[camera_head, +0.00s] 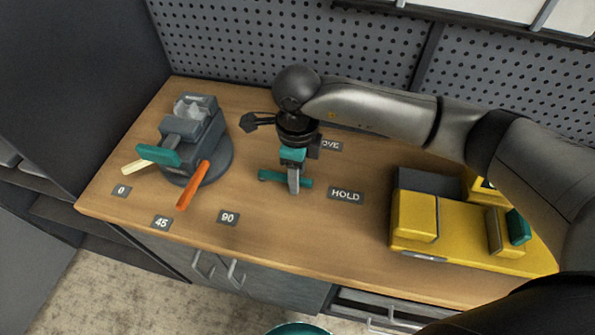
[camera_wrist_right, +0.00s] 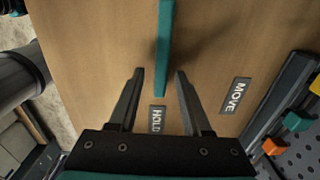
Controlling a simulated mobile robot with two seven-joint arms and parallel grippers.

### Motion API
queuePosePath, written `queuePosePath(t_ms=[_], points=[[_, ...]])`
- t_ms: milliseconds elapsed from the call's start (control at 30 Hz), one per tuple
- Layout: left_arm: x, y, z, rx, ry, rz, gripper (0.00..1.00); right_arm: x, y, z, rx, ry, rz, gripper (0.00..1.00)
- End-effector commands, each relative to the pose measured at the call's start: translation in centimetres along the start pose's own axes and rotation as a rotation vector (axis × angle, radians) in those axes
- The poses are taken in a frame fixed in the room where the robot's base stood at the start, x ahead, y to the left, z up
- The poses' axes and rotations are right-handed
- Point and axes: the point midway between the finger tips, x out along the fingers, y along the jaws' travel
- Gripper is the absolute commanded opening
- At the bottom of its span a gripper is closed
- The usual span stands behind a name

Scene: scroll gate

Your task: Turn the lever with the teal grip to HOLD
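The teal grip (camera_head: 270,175) is a straight bar above the wooden bench, left of the HOLD plate (camera_head: 346,195) in the head view. In the wrist view the grip (camera_wrist_right: 164,45) reaches down between my right fingers. My right gripper (camera_head: 294,180) points down over it. The right gripper (camera_wrist_right: 159,75) is open, with a finger on each side of the bar and a visible gap at both. The HOLD plate (camera_wrist_right: 156,119) and the MOVE plate (camera_wrist_right: 235,95) lie on the bench. My wrist partly covers MOVE (camera_head: 331,146) in the head view. The lever's pivot is hidden. My left gripper is not in view.
A grey vise (camera_head: 190,130) with teal, cream and orange handles stands at the left, near plates 0, 45 and 90. A yellow device (camera_head: 460,235) with a teal knob stands at the right. A pegboard (camera_head: 290,45) closes the back. The bench's front middle is clear.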

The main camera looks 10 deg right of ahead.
Motion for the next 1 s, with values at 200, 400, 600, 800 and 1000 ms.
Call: queuePosePath(t_ms=[200, 400, 600, 800, 1000], points=[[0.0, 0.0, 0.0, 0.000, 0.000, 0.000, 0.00, 0.0, 0.0, 0.0, -0.001, 0.000, 0.000, 0.50], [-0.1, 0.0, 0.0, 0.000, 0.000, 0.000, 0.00, -1.4, 0.0, 0.1, -0.002, -0.003, -0.001, 0.50], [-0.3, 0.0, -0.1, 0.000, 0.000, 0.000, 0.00, -5.7, -0.1, 0.1, -0.004, -0.004, -0.005, 0.50], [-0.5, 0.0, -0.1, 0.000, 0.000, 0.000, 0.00, -10.5, -0.1, 0.1, -0.002, -0.003, -0.005, 0.50], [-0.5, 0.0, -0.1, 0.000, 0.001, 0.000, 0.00, -13.8, -0.1, 0.0, 0.000, -0.002, -0.002, 0.50]])
